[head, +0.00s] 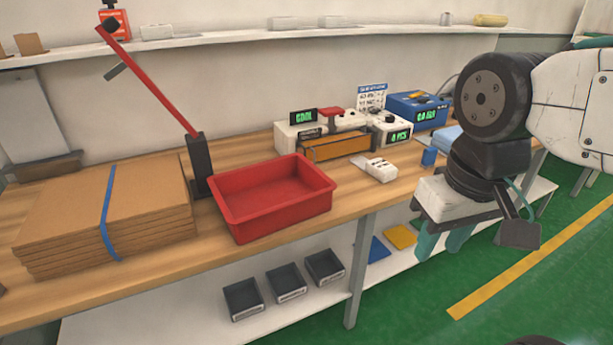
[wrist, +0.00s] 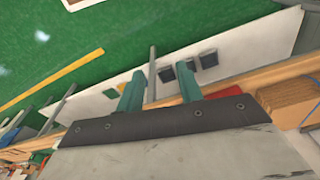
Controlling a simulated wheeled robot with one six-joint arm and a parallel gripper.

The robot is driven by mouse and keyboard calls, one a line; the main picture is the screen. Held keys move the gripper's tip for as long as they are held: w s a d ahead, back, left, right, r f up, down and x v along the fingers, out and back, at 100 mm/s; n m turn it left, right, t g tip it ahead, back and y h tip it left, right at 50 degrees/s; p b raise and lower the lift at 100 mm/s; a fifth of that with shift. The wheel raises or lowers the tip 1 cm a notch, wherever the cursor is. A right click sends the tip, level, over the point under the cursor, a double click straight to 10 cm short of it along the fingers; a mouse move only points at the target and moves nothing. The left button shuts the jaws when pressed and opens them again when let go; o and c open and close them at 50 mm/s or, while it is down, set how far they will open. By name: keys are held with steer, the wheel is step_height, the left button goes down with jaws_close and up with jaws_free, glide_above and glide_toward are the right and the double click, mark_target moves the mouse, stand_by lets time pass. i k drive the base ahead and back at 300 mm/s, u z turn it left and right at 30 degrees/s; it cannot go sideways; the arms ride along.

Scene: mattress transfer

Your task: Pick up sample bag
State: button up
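My gripper (head: 442,248) hangs in front of the bench's right end in the head view, pointing down with its two teal fingers apart. In the wrist view my gripper (wrist: 160,74) is open with nothing between the fingers. I cannot clearly pick out a sample bag. A light blue flat item (head: 447,138) lies on the bench behind my wrist, partly hidden; I cannot tell whether it is a bag. Blue (head: 376,250) and yellow (head: 400,236) flat items lie on the lower shelf, left of my gripper in the picture.
A red tray (head: 283,224) stands at the bench's (head: 350,205) front edge, beside a stack of cardboard (head: 60,225) and a red-armed post (head: 200,165). Orange and blue (head: 405,108) devices stand behind. Several dark bins (head: 285,283) sit on the lower shelf. The green floor (head: 540,255) in front is clear.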

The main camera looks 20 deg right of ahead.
mark_target(383, 171)
steer(key=u, duration=0.2)
steer(key=i, duration=1)
